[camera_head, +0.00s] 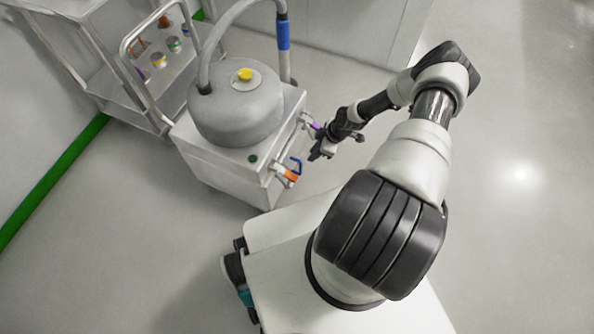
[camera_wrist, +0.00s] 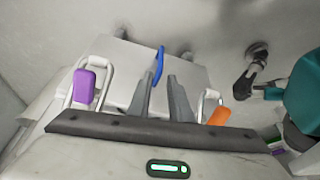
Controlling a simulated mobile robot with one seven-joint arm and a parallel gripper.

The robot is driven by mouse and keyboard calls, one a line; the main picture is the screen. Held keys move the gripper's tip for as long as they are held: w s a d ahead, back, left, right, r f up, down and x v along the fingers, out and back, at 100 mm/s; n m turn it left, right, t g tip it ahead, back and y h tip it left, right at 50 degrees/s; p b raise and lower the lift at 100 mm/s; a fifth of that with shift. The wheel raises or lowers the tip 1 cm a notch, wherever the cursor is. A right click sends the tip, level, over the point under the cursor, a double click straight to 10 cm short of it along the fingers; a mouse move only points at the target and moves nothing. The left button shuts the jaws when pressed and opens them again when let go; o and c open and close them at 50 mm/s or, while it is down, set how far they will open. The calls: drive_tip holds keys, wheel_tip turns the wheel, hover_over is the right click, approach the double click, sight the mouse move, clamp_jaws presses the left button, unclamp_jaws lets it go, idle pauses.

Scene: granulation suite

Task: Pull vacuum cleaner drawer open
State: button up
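The vacuum cleaner has a grey drum (camera_head: 238,108) with a yellow knob on a boxy metal base (camera_head: 215,165). Its front side faces right, with a blue handle (camera_head: 296,166) near an orange latch (camera_head: 291,176) and a purple latch (camera_head: 315,126). My gripper (camera_head: 318,153) is in front of this side. In the wrist view, its two fingers (camera_wrist: 162,80) are apart with nothing visibly clamped. The blue handle (camera_wrist: 159,64) shows beside the left fingertip; I cannot tell whether they touch. The purple latch (camera_wrist: 84,87) is left and the orange latch (camera_wrist: 220,116) right. The drawer's outline is unclear.
A metal trolley (camera_head: 105,85) with small colored items stands behind the vacuum at upper left. A hose (camera_head: 222,40) with a blue grip (camera_head: 283,32) arches over the drum. The floor (camera_head: 500,240) to the right is clear. A castor (camera_wrist: 252,65) shows in the wrist view.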

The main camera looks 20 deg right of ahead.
sight(297, 173)
drive_tip(key=b+x, duration=0.5)
drive_tip(key=x, duration=1.2)
drive_tip(key=shift+a, duration=0.15)
drive_tip(key=shift+c, duration=0.5)
drive_tip(key=shift+s, duration=0.1)
clamp_jaws()
